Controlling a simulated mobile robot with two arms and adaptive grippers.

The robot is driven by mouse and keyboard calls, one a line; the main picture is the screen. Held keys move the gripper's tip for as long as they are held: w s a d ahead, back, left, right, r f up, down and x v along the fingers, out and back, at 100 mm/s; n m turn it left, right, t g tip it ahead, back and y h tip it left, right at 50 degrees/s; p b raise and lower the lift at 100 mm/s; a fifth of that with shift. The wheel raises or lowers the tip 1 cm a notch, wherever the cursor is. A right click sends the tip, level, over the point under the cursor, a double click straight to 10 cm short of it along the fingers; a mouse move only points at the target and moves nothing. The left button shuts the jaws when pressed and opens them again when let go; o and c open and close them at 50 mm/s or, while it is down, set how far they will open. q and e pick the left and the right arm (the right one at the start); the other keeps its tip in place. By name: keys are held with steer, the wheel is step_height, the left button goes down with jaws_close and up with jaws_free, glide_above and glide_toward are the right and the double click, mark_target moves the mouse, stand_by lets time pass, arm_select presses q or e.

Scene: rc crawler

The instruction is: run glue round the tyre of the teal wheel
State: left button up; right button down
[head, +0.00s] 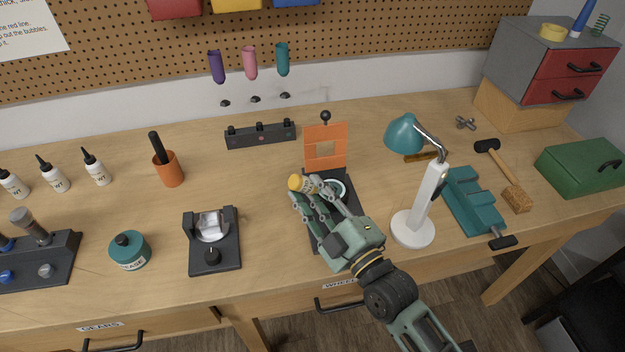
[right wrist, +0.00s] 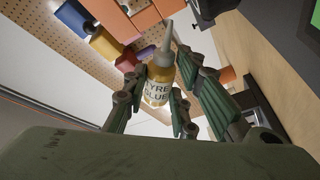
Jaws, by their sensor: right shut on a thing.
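My right gripper (head: 312,192) is shut on a glue bottle (head: 297,183). In the right wrist view the bottle (right wrist: 159,82) is labelled "TYRE GLUE" and has a pale pointed nozzle; the fingers (right wrist: 158,100) are on both sides of it. In the head view the bottle is tilted, above a dark stand (head: 315,238) with an orange upright plate (head: 325,143). A pale ring with a teal tint (head: 341,187) shows on the stand, partly behind my fingers; I cannot tell for certain that it is the teal wheel. My left gripper is not in view.
A white lamp with a teal head (head: 403,133) stands close to the right of my gripper. A teal vise (head: 472,200) is beyond it. A dark fixture (head: 214,257), a teal grease jar (head: 130,250) and an orange cup (head: 168,170) stand left. Bare bench lies between cup and stand.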

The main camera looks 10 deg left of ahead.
steer(key=n+p, duration=0.3)
steer(key=n, duration=0.1)
steer(key=n+g+h+p, duration=0.1)
steer(key=n+p, duration=0.2)
steer(key=n, duration=0.2)
steer(key=n+g+p, duration=0.1)
steer(key=n+p, duration=0.2)
steer(key=n, duration=0.1)
steer(key=shift+a+r+n+h, duration=0.15)
steer(key=shift+r+n+h, duration=0.15)
steer(key=shift+n, duration=0.1)
steer(key=shift+w+d+n+h+p, duration=0.1)
steer(key=shift+d+n+h+p, duration=0.15)
steer(key=shift+n, duration=0.3)
steer(key=shift+n+h+p, duration=0.15)
steer(key=shift+n+p, duration=0.15)
steer(key=shift+n, duration=0.25)
steer(key=shift+f+n, duration=0.2)
steer(key=shift+n, duration=0.3)
steer(key=shift+d, duration=0.1)
